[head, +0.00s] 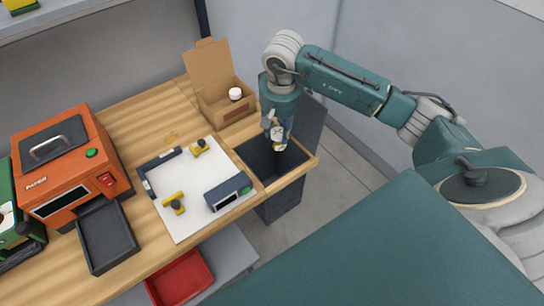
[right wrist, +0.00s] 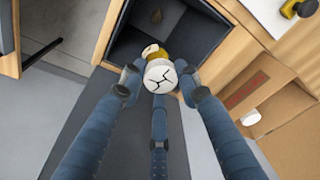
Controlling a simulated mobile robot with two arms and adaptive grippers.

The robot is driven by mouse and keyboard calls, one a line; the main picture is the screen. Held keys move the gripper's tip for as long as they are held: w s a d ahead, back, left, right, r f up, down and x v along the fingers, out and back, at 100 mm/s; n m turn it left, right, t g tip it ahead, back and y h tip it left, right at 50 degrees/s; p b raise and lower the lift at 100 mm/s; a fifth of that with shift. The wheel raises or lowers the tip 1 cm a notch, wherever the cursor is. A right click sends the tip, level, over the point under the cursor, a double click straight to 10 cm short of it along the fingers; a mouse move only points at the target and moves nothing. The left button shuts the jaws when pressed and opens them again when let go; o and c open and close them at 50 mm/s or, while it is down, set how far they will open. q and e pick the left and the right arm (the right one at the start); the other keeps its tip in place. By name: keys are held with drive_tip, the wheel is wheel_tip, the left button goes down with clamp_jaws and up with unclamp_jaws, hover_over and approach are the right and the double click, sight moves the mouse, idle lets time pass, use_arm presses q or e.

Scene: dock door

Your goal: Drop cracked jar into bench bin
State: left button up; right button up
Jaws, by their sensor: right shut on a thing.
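The cracked jar (right wrist: 160,76) has a white lid with black crack lines and a yellowish body. My right gripper (head: 277,134) is shut on it, its blue fingers around the lid in the right wrist view (right wrist: 160,88). The gripper points down and holds the jar over the bench bin (head: 248,156), a dark open box set into the bench's right end. The jar's lower part is partly hidden. My left gripper is not in view.
An open cardboard box (head: 222,113) with a white-lidded jar (head: 235,94) stands behind the bin. A white board (head: 200,178) with clamps and a grey-blue device lies left of it. An orange machine (head: 65,165) and a dark tray (head: 105,235) are further left.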

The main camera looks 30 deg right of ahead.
sight(278, 142)
drive_tip(key=shift+a+f+b, duration=0.1)
drive_tip(key=shift+f+b, duration=1)
drive_tip(key=shift+f, duration=1.7)
drive_tip(key=o, duration=1.3)
wheel_tip(278, 142, up, 12)
drive_tip(key=s, duration=0.1)
drive_tip(key=shift+s+a, duration=0.3)
drive_tip(key=shift+a, duration=0.1)
